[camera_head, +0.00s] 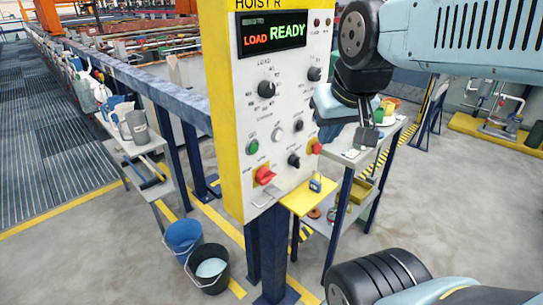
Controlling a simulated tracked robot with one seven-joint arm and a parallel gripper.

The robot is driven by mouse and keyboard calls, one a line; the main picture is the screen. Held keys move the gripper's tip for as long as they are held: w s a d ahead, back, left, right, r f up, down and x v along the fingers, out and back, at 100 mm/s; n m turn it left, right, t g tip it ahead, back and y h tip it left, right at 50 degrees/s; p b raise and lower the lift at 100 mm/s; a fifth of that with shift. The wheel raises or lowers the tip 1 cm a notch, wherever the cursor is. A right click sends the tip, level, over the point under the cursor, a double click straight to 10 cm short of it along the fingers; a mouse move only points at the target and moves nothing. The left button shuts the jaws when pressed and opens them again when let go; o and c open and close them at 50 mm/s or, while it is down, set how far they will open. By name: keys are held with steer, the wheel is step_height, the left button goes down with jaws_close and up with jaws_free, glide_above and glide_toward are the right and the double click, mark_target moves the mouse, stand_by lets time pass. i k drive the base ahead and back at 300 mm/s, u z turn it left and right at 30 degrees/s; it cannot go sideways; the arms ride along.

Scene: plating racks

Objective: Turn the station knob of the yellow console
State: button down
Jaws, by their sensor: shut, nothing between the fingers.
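The yellow console (224,125) stands upright on dark blue posts, with a pale front panel. Its display (271,33) reads "LOAD READY". A large black knob (266,89) with marks around it sits at the panel's upper left; its small label is too blurred to read surely. Other black knobs sit at the upper right (314,74) and lower right (293,160). Which one is the station knob I cannot tell from the lettering. My gripper (367,138) is shut and empty, to the right of the panel and apart from the knobs, its fingers pointing down.
A small yellow shelf (305,199) juts out below. Carts stand on both sides; blue (183,237) and black (208,269) buckets stand on the floor.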

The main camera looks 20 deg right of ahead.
mark_target(266, 89)
steer(key=z, duration=1.1)
steer(key=k, duration=0.8)
steer(key=u, duration=0.35)
